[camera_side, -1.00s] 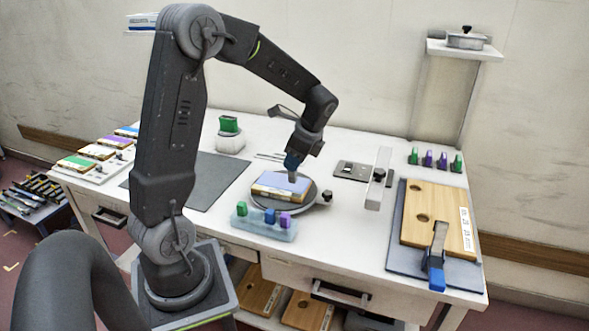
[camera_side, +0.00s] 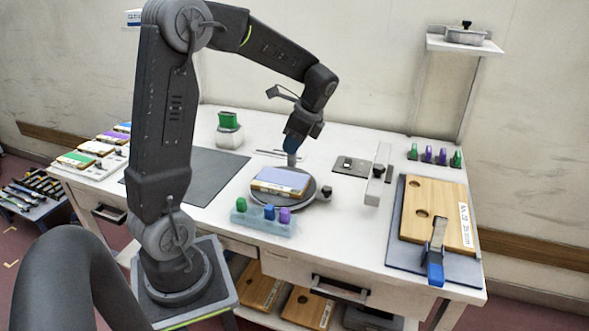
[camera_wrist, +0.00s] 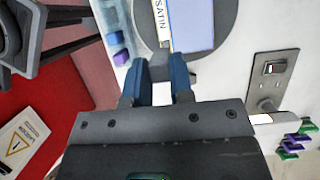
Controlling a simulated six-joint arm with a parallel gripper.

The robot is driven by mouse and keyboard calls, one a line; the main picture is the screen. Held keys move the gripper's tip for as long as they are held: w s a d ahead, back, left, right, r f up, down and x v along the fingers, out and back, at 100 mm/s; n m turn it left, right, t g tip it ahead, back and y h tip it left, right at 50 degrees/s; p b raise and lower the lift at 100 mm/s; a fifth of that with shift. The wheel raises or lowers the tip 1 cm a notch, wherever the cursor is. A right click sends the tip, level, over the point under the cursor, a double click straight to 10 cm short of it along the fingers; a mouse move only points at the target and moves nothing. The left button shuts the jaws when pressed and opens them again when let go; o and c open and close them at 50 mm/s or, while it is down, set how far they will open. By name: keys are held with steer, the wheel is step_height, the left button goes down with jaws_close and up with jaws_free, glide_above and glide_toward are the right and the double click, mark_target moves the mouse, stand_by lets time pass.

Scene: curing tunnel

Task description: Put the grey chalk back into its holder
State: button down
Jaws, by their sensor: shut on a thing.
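My gripper (camera_side: 291,145) is shut on the grey chalk (camera_side: 291,159) and holds it just above the far edge of the round turntable. In the wrist view the grey chalk (camera_wrist: 159,68) shows between the blue fingertips of my gripper (camera_wrist: 161,78). The pale blue translucent holder (camera_side: 262,227) stands in front of the turntable, below and apart from my gripper. It carries a green, a blue and a purple chalk, with a wider gap between green and blue. Part of the holder (camera_wrist: 110,14) shows at the top left of the wrist view.
A lilac-topped sample block (camera_side: 281,181) lies on the dark turntable (camera_side: 308,194), between gripper and holder. A knob (camera_side: 326,191) stands at the turntable's right. A grey switch plate (camera_side: 350,167) and an upright white bar (camera_side: 378,176) are further right.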

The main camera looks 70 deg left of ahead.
steer(key=s+d+f, duration=0.2)
steer(key=s+f, duration=0.6)
steer(key=s, duration=0.3)
steer(key=shift+s+d+f, duration=0.15)
steer(key=shift+f, duration=0.15)
steer(key=shift+f, duration=0.3)
stand_by(1.0)
steer(key=shift+f, duration=0.75)
steer(key=shift+f, duration=0.1)
steer(key=c, duration=0.9)
jaws_free()
